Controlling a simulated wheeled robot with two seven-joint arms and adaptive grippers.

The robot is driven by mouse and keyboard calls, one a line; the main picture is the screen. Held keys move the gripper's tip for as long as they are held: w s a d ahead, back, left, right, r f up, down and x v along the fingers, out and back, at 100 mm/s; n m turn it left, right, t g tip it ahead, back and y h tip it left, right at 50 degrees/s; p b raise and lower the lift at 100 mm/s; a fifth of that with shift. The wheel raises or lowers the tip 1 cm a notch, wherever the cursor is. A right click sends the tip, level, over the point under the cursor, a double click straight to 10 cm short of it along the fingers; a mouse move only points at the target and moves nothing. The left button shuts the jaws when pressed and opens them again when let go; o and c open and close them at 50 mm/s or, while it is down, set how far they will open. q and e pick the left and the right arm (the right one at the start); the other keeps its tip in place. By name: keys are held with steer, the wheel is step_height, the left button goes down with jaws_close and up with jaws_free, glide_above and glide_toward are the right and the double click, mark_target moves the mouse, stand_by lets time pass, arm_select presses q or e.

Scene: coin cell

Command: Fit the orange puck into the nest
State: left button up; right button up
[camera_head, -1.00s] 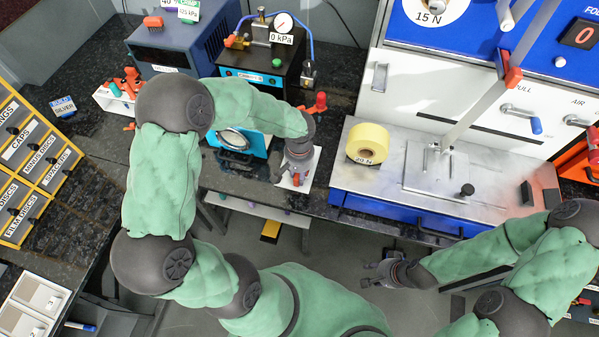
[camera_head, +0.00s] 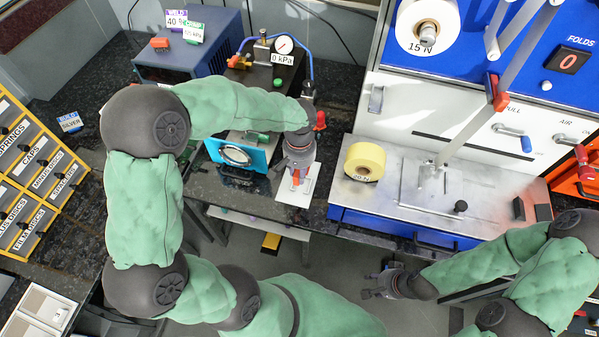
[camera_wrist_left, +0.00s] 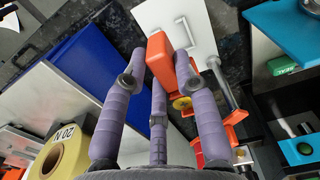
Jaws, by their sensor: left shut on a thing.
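An orange puck (camera_wrist_left: 159,56), seen as a rounded block, is between the fingers of my left gripper (camera_wrist_left: 160,68) in the left wrist view. The gripper is shut on it. In the head view my left gripper (camera_head: 297,176) points down over a white plate (camera_head: 291,196), with a bit of orange at its fingertips. The white plate with a metal bracket also shows beyond the puck in the wrist view (camera_wrist_left: 195,38). I cannot tell whether the puck touches the plate, and no nest is clearly identifiable. My right gripper (camera_head: 370,284) is open and empty over the floor.
A teal-framed device (camera_head: 236,152) stands just left of the plate. A yellow roll (camera_head: 364,161) lies on the steel-topped blue bench (camera_head: 398,207) to the right. A pump box with a gauge (camera_head: 283,45) is behind. A red-knobbed fitting (camera_head: 320,121) is close to the gripper.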

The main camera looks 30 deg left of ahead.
arm_select(q)
steer(key=shift+r+p, duration=1.1)
steer(key=shift+r, duration=0.5)
